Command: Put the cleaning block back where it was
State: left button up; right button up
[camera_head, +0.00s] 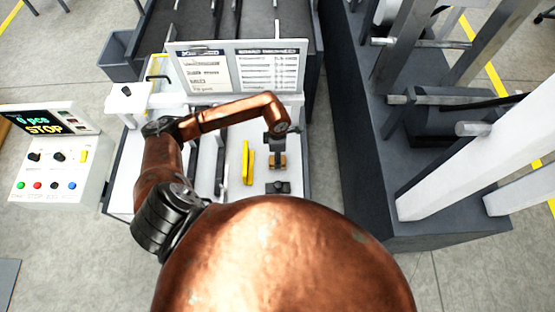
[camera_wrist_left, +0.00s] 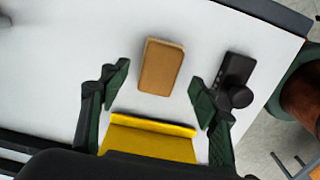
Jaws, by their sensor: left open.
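The cleaning block, a tan rectangular block (camera_wrist_left: 161,66), lies on the white table top (camera_wrist_left: 60,60). It shows in the head view (camera_head: 281,161) just below my left gripper (camera_head: 277,150), which partly covers it. In the left wrist view my left gripper (camera_wrist_left: 160,88) is open and empty. Its fingers stand apart, and the block lies ahead of them, roughly between their tips in the picture. I cannot tell the exact height of the fingers above the block. My right gripper is in neither view.
A black piece with a round knob (camera_wrist_left: 236,82) stands beside the block, also in the head view (camera_head: 278,187). A yellow bar (camera_head: 247,163) is left of the block. A white sign board (camera_head: 238,68) rises behind. A control panel (camera_head: 55,175) stands left.

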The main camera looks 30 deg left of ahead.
pick_arm(q)
notch_tip(320, 180, up, 8)
jog(key=b, duration=0.1)
jog(key=shift+s+a, duration=0.1)
jog(key=shift+a, duration=0.05)
dwell(0.5)
